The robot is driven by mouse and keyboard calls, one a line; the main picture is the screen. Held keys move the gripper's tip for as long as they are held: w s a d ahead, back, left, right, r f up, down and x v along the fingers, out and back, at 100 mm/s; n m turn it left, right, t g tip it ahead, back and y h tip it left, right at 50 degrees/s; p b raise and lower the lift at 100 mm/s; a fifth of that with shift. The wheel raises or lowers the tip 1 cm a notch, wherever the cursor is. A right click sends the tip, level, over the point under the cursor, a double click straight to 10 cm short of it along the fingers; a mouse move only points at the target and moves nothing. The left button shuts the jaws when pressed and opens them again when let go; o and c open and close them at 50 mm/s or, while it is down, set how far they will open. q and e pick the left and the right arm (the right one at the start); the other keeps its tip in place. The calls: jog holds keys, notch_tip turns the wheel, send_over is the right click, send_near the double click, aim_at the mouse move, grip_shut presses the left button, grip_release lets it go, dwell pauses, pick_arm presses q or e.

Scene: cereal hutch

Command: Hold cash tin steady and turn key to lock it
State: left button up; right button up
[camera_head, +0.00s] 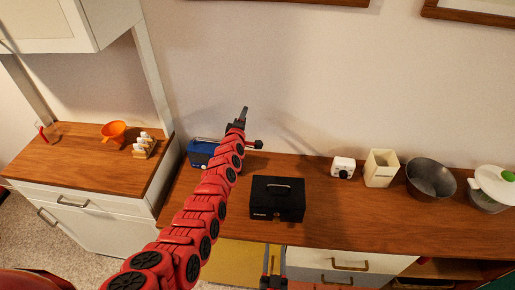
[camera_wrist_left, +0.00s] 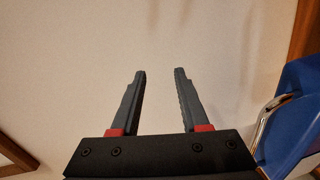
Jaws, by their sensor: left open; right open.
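The black cash tin (camera_head: 277,199) stands shut on the wooden counter, with a handle on its lid. A small brass-coloured spot (camera_head: 277,216) shows on its front; I cannot tell if a key is in it. My left gripper (camera_head: 251,127) is raised against the wall, behind and to the left of the tin, apart from it. In the left wrist view, its fingers (camera_wrist_left: 160,76) are spread with nothing between them. My right gripper (camera_head: 275,256) is open at the bottom edge, in front of the tin and the counter, and partly cut off.
A blue toaster (camera_head: 201,153) stands left of the tin, partly behind my left arm; its side also shows in the left wrist view (camera_wrist_left: 295,115). A white timer (camera_head: 343,167), a cream canister (camera_head: 380,169) and a dark bowl (camera_head: 430,179) stand right. Counter right of the tin is clear.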

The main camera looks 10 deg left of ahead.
pick_arm(q)
jog(key=s+d+r+g+h, duration=0.1)
jog(key=s+d+g+h, duration=0.35)
jog(key=d+g, duration=0.45)
jog(key=s+r+n+g, duration=0.25)
jog(key=s+g, duration=0.55)
jog(key=s, duration=0.7)
jog(key=shift+t+y, duration=0.25)
jog(key=shift+t, duration=0.05)
jog(key=x, duration=1.5)
jog(key=shift+s+a+f, duration=0.15)
jog(key=shift+a, duration=0.2)
jog(key=shift+f, duration=0.6)
grip_shut()
